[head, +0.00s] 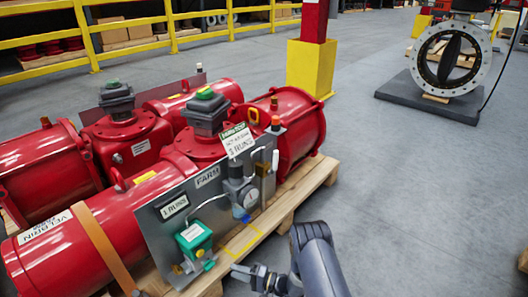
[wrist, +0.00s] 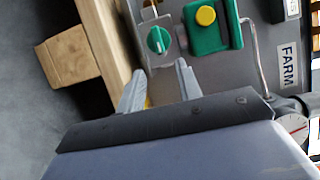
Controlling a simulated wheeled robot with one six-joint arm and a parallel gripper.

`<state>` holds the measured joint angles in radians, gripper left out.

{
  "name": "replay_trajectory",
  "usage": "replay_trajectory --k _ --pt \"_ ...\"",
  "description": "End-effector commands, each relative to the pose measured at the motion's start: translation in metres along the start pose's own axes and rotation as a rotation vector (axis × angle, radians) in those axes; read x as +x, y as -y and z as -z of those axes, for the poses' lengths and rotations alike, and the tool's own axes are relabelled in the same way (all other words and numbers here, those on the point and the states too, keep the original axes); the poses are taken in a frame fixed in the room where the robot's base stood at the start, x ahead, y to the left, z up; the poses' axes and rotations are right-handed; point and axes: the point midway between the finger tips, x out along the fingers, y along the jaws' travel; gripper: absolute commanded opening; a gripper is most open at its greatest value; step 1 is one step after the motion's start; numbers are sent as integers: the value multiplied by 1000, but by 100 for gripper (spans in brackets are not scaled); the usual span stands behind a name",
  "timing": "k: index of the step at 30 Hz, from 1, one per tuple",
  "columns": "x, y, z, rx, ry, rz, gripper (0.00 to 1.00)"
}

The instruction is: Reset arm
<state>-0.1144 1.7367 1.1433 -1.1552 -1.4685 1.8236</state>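My gripper (head: 240,272) is low in the head view, in front of the red valve actuator (head: 130,209) and its grey panel (head: 154,230). In the wrist view my gripper (wrist: 161,68) has its two fingers apart, with nothing between them. A green knob (wrist: 158,39) lies just beyond the fingertips, apart from them as far as I can tell. A green box with a yellow button (wrist: 207,17) is to the knob's right. The green box also shows in the head view (head: 193,238). The gauge (head: 250,197) is on the panel's right part.
The actuator sits on a wooden pallet (head: 312,184). A second red actuator (head: 45,162) stands behind it. A red post with a yellow base (head: 309,68) and a large flanged valve (head: 425,58) are farther back.

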Motion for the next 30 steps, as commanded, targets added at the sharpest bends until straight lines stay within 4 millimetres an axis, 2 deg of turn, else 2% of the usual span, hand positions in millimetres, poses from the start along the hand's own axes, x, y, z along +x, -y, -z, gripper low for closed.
replay_trajectory --k 11,13,30 --pt "77 -3 -1 -2 3 2 34" --pt "75 3 1 -55 -2 -21 34" --pt "76 14 -3 -497 -1 -206 34"
